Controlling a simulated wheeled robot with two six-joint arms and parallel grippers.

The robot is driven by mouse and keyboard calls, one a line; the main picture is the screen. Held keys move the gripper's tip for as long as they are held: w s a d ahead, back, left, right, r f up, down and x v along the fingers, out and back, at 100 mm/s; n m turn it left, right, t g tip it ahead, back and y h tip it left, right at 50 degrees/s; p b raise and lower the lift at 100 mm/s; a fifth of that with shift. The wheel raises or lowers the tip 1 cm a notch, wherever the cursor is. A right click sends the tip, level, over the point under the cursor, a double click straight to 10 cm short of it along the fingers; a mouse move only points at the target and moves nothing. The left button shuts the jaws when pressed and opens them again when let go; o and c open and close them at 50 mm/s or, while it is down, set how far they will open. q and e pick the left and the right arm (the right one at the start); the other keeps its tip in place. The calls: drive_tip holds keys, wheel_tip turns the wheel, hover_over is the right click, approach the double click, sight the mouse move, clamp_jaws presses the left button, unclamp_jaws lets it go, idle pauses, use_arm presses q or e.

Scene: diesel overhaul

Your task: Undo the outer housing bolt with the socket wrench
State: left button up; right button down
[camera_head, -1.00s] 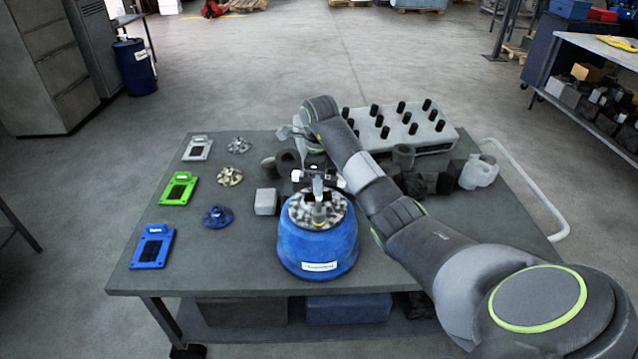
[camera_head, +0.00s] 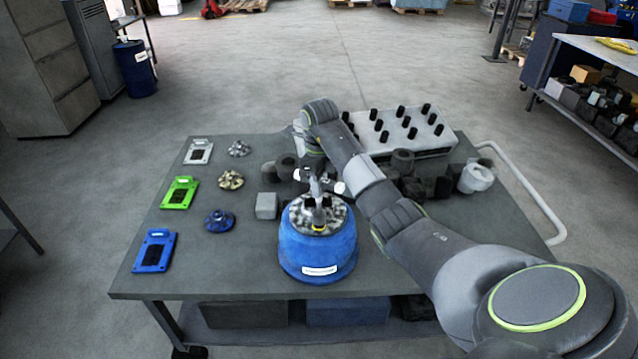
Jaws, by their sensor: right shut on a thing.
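A blue housing (camera_head: 318,252) with a grey metal top stands upright at the front middle of the table. My right gripper (camera_head: 316,196) is above the housing's top, pointing down, and is shut on the socket wrench (camera_head: 318,215). The wrench is small here; its lower end is over the middle of the metal top. I cannot tell whether it sits on a bolt. The outer housing bolt is not distinguishable. My left gripper is not in view.
Grey, green (camera_head: 180,193) and blue (camera_head: 154,251) plates lie at the table's left, with small flanged parts (camera_head: 219,220) beside them. A light block (camera_head: 266,205) stands left of the housing. A rack with black pegs (camera_head: 405,131) and dark parts (camera_head: 403,162) are behind my right arm.

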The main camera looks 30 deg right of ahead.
drive_tip(key=m+p, duration=0.1)
drive_tip(key=m, duration=0.2)
drive_tip(key=shift+r+m, duration=0.1)
drive_tip(key=shift+m, duration=0.2)
drive_tip(key=m+p, duration=0.1)
drive_tip(key=m, duration=0.3)
drive_tip(key=m+p, duration=0.1)
drive_tip(key=m, duration=0.3)
drive_tip(key=m+p, duration=0.1)
drive_tip(key=m, duration=0.3)
drive_tip(key=shift+p, duration=0.4)
drive_tip(key=m+p, duration=0.2)
drive_tip(key=m, duration=0.5)
drive_tip(key=m+p, duration=0.2)
drive_tip(key=m, duration=0.2)
drive_tip(key=m+p, duration=0.1)
drive_tip(key=m, duration=0.2)
drive_tip(key=shift+m, duration=0.3)
